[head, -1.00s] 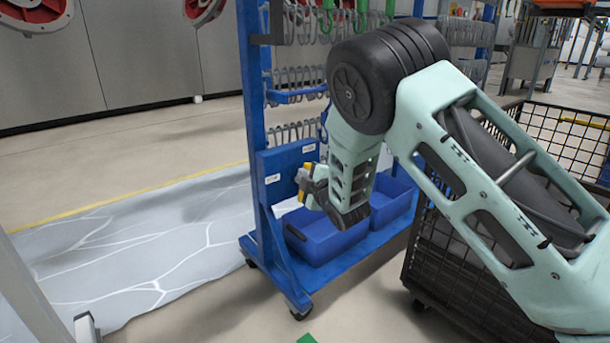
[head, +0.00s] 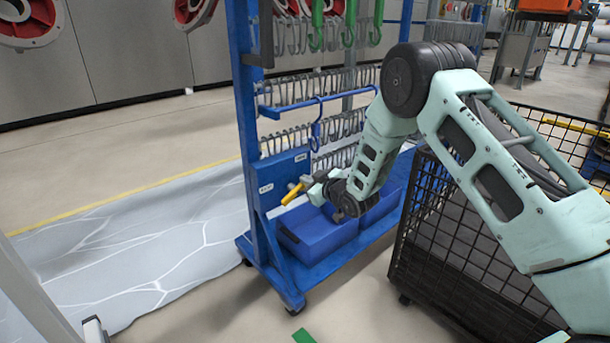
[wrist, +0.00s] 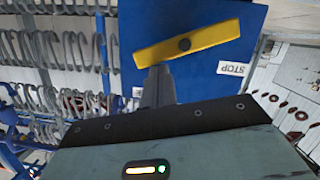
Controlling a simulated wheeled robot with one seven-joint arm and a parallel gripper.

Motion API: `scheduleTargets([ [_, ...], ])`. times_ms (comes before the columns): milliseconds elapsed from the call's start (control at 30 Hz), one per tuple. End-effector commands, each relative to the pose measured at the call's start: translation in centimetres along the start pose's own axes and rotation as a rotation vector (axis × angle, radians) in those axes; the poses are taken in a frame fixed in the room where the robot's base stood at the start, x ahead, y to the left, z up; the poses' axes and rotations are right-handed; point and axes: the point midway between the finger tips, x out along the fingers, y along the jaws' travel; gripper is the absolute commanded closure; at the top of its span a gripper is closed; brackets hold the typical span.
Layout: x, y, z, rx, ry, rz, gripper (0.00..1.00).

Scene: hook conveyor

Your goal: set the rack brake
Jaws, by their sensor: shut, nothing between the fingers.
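The blue rack (head: 238,100) carries a blue plate (head: 262,172) with a yellow brake lever (head: 292,194). In the wrist view the lever (wrist: 205,38) turns on a dark pivot and lies slightly tilted across the plate (wrist: 150,14). A white STOP label (wrist: 232,69) is just below its right end. A second label (wrist: 137,92) is partly hidden by my gripper. My gripper (head: 316,182) is shut and empty beside the lever. In the wrist view its fingertips (wrist: 158,76) are just below the lever's left half; I cannot tell whether they touch it.
Blue bins (head: 322,236) sit on the rack's base below my gripper. Rows of grey hooks (head: 325,82) and several green hooks (head: 348,22) hang above. A black mesh cart (head: 405,240) stands close on the right under my arm.

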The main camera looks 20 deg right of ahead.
Motion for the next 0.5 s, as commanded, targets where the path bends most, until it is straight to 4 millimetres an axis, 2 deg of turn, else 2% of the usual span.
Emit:
scheduleTargets([
  [300, 0.1, 0.7, 0.9, 0.221, -0.003, -0.054, 1.0],
  [500, 0.3, 0.8, 1.2, 0.219, -0.003, -0.055, 1.0],
])
